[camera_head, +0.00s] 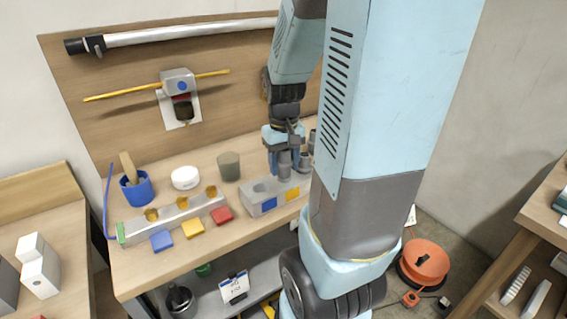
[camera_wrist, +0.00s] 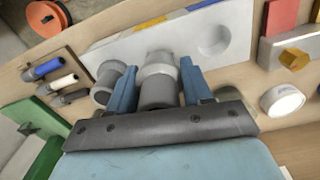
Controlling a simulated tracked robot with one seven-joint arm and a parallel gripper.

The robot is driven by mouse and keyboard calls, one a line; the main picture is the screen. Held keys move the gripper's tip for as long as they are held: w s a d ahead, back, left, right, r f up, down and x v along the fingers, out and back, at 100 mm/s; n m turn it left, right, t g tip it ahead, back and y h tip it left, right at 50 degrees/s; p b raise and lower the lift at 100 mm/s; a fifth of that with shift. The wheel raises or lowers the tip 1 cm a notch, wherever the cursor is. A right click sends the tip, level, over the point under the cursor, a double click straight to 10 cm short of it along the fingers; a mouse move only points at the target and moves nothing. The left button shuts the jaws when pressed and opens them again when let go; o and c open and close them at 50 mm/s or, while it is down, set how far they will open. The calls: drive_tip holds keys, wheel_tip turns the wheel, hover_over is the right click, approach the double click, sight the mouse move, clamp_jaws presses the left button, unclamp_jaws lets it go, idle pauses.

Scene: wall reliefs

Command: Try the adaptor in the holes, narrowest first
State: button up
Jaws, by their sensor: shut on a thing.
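My gripper (camera_head: 284,153) is shut on a grey stepped cylindrical adaptor (camera_head: 284,165). In the wrist view the adaptor (camera_wrist: 158,85) stands between the two blue fingers, its collar towards the block. The pale grey block (camera_head: 257,207) has an open round hole at its left end, with blue and yellow labels on its front. That hole also shows in the wrist view (camera_wrist: 214,40). The adaptor is over or at the block's right part; I cannot tell whether its end is inside a hole. Another grey cylinder (camera_wrist: 108,78) stands close beside it, outside the fingers.
Left on the bench is a grey bar (camera_head: 170,220) with brass pieces, and blue, yellow and red squares before it. A blue cup (camera_head: 137,190), white round tub (camera_head: 185,178) and grey-green cup (camera_head: 229,166) stand behind. An orange reel (camera_head: 424,262) lies on the floor.

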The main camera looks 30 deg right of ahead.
drive_tip(key=shift+f, duration=1.15)
drive_tip(key=o, duration=1.1)
wheel_tip(320, 180, up, 14)
drive_tip(key=shift+a+f, duration=0.1)
drive_tip(key=shift+a, duration=0.05)
